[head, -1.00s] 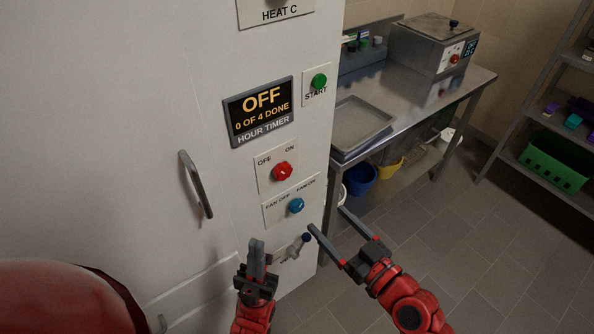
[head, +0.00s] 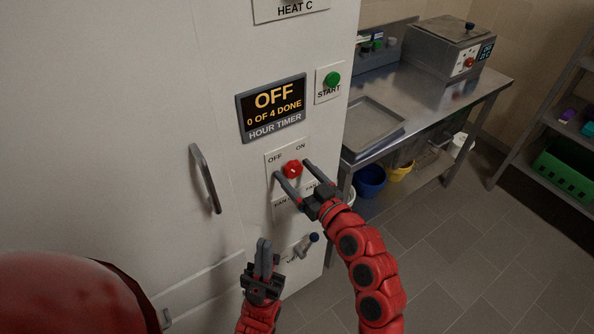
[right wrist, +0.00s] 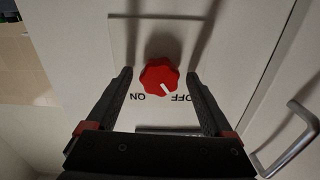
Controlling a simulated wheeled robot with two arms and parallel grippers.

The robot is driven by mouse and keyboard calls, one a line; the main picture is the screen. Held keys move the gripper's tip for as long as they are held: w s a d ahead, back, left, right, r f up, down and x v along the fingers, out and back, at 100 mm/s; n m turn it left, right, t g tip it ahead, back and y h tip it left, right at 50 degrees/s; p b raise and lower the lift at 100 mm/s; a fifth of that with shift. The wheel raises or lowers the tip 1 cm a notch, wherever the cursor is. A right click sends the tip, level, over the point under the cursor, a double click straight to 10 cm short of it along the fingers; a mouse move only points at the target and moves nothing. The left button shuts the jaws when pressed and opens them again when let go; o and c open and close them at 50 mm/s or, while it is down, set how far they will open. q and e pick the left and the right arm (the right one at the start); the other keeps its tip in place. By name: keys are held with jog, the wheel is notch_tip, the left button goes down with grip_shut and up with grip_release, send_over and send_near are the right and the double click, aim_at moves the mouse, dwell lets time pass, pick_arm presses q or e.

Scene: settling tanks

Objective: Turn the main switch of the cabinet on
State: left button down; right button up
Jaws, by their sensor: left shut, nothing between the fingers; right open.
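The cabinet (head: 215,60) fills the left and middle of the head view. Its main switch, a red knob (head: 292,169) on a white plate marked OFF and ON, also shows in the right wrist view (right wrist: 159,77). There its white mark points toward OFF. The display (head: 273,108) reads OFF, 0 OF 4 DONE. My right gripper (head: 291,169) is open, with one finger on each side of the knob; in the wrist view both fingers look apart from it. My left gripper (head: 264,246) is shut and empty, low in front of the cabinet.
A green START button (head: 333,80) sits above the knob. The fan switch plate (head: 288,207) below is partly hidden by my right gripper. A valve handle (head: 312,238) is near my left gripper. A door handle (head: 206,179) sticks out at left. A steel table (head: 440,95) stands at right.

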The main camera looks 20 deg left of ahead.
grip_shut()
dwell(0.5)
